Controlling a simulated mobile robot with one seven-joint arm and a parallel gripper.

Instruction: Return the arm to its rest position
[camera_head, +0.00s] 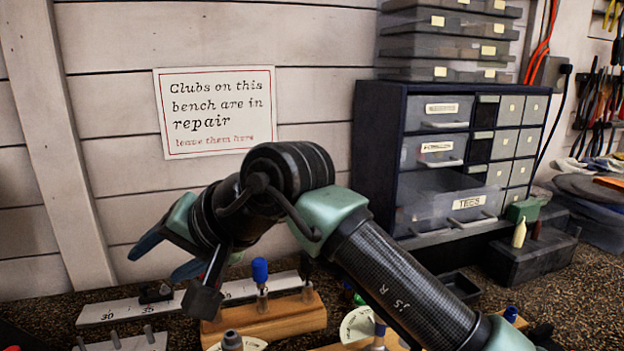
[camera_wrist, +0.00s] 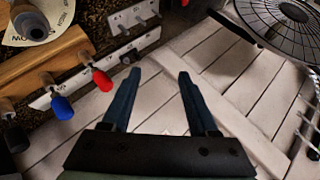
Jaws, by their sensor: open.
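My arm reaches across the head view from the lower right and bends at the wrist, above the bench and in front of the plank wall. My gripper (camera_head: 152,262) is at the left end of it, with its blue-grey fingers pointing left. The wrist view shows both fingers of my gripper (camera_wrist: 158,78) apart, with nothing between them. White planks lie beyond the fingertips in that view. The bench top below is partly hidden by my arm.
A wooden block (camera_head: 275,320) with a blue-capped tool (camera_head: 260,272) stands below my wrist, near a white numbered strip (camera_head: 112,310). A drawer cabinet (camera_head: 385,135) stands behind my arm. A sign (camera_head: 215,110) hangs on the wall. The wrist view shows a round dark grille (camera_wrist: 290,25).

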